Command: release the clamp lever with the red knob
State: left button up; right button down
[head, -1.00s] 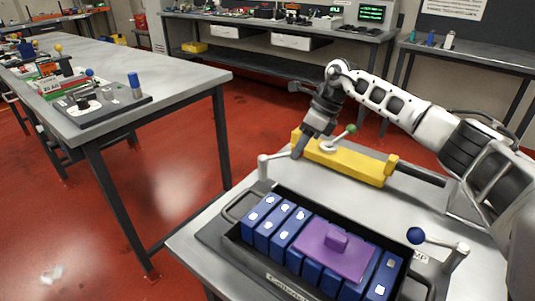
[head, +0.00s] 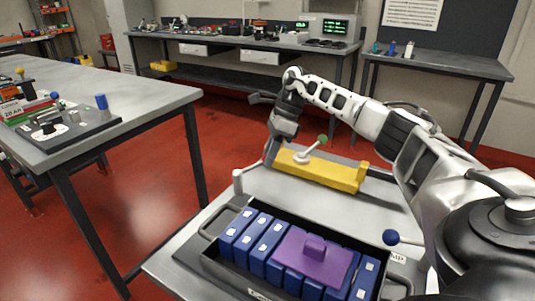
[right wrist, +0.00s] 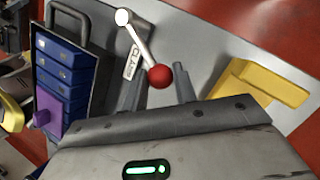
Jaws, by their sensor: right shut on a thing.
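The clamp lever's red knob (right wrist: 160,76) shows in the right wrist view, at the end of a pale bar running from a white pivot (right wrist: 123,17). My right gripper (right wrist: 157,88) has a finger on each side of the knob and is shut on it. In the head view, my right gripper (head: 269,160) is low by the left back corner of the black battery tray (head: 212,256), near the lever's white post (head: 238,182). The red knob is hidden there. My left gripper is not in view.
The tray holds several blue cells (head: 234,232) and a purple block (head: 313,262). A yellow fixture (head: 325,172) with a green-knobbed lever (head: 322,140) lies behind it. A blue-knobbed lever (head: 390,237) stands at the tray's right. Another bench (head: 150,98) is at left.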

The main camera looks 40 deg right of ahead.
jog(key=shift+w+d+r, duration=0.1)
jog(key=shift+w+r, duration=0.1)
jog(key=shift+r, duration=0.05)
jog(key=c, duration=1.1)
grip_release()
jog(key=shift+w, duration=0.1)
jog(key=shift+f, duration=0.15)
jog(key=p+v, duration=0.2)
jog(key=v, duration=1.4)
jog(key=shift+f, duration=0.1)
